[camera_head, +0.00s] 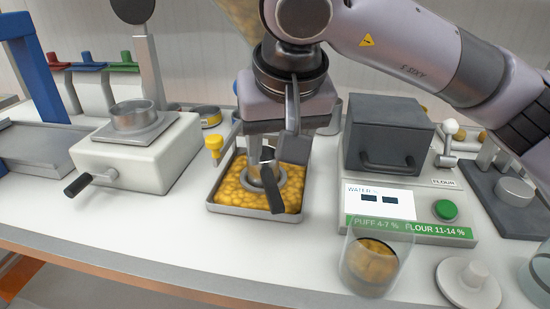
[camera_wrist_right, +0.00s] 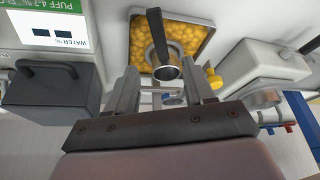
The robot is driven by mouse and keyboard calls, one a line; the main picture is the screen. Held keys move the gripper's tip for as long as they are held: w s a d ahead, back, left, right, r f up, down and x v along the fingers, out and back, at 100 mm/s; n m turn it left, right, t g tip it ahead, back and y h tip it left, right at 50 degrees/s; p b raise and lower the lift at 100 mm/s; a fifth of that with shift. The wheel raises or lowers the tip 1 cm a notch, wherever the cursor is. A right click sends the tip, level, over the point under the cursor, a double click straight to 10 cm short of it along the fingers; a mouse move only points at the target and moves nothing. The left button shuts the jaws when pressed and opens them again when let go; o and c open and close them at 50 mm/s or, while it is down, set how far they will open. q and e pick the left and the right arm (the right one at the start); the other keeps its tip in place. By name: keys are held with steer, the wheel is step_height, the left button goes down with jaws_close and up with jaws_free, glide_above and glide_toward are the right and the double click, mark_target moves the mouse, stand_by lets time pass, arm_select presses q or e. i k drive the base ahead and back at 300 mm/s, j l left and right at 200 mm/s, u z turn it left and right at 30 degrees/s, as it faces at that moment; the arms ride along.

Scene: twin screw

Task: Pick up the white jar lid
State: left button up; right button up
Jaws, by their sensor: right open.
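The white jar lid (camera_head: 468,284), a flat disc with a knob on top, lies on the bench at the lower right of the head view. It is beside the clear glass jar (camera_head: 376,262), which has yellow-brown contents. My right gripper (camera_head: 282,158) is open above the tray of yellow grains, well to the left of and behind the lid. In the wrist view its two fingers (camera_wrist_right: 160,88) are apart, with a metal scoop (camera_wrist_right: 165,72) with a dark handle beyond them. I cannot tell whether they touch it. The lid is not in the wrist view. My left gripper is not in view.
The grain tray (camera_head: 255,211) sits mid-bench. A dark box on a meter with a green button (camera_head: 445,210) stands behind the jar and lid. A white device with a crank (camera_head: 140,155) is at the left. Another glass vessel (camera_head: 538,270) is cut off at the right edge.

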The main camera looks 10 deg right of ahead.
mark_target(466, 283)
steer(key=k, duration=1)
